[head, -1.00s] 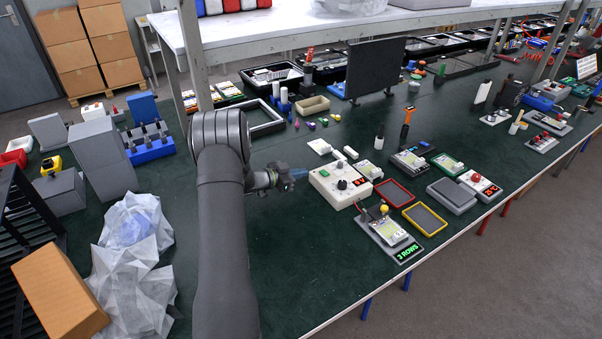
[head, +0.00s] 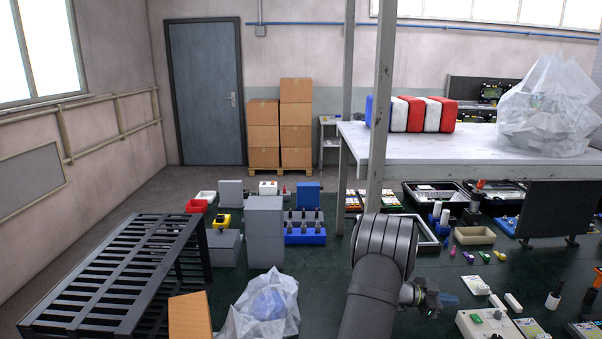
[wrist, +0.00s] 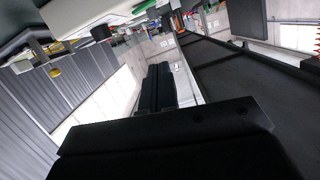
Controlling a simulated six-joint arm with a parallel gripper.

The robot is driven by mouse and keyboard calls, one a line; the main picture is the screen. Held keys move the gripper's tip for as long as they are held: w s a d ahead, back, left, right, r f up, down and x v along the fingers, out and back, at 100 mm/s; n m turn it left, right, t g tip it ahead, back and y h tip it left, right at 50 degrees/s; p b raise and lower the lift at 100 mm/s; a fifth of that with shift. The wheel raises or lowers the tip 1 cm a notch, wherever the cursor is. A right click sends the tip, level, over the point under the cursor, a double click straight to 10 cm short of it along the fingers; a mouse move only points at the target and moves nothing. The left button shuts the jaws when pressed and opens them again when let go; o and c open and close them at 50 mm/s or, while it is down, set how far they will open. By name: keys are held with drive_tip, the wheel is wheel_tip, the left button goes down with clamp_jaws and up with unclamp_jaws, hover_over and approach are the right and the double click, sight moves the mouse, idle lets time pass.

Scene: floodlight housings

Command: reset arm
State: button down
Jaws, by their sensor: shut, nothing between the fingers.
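My gripper (head: 447,300) is at the end of my dark grey arm, low in the right half of the head view, over the green table. It is small there, and its fingers are hard to make out. In the wrist view the two black fingers (wrist: 158,88) lie side by side, closed together with nothing between them. The wrist view is tilted. A white control box (head: 495,327) with a green button is to the right of the gripper in the head view, apart from it.
A black slatted rack (head: 115,285), a cardboard box (head: 190,316) and a clear plastic bag (head: 262,312) stand left of my arm. A grey post (head: 380,110) and white shelf (head: 450,150) rise behind it. A cream tray (head: 474,236) lies behind the gripper.

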drive_tip(key=shift+a+r, duration=0.2)
drive_tip(key=shift+a, duration=0.45)
